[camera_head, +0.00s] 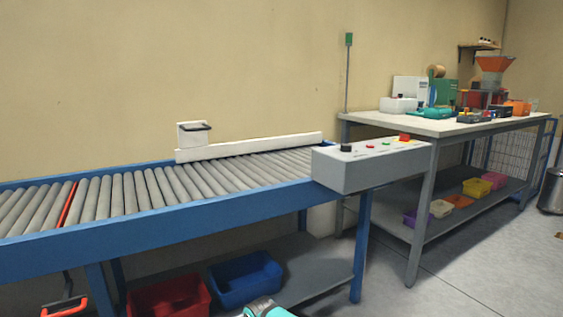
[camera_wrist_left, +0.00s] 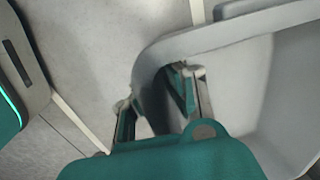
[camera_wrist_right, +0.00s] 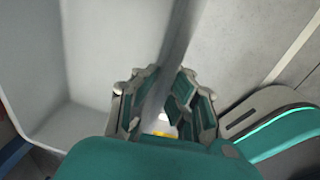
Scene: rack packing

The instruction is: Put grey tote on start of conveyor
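The grey tote shows only in the two wrist views; I do not see it in the head view. In the left wrist view the tote (camera_wrist_left: 240,85) fills the right side, and my left gripper (camera_wrist_left: 160,95) has its fingers on both sides of the wall below the rim. In the right wrist view the tote (camera_wrist_right: 110,50) is at the left, and my right gripper (camera_wrist_right: 160,92) is closed about the opposite wall. The visible tote interior looks empty. The roller conveyor (camera_head: 150,220), with a blue frame, runs across the head view.
A grey control box (camera_head: 370,165) is at the conveyor's right end. A white guide (camera_head: 250,146) lines its far side. Red (camera_head: 170,298) and blue (camera_head: 245,280) bins sit on the shelf below. A workbench (camera_head: 430,126) with equipment stands right. The visible rollers are clear.

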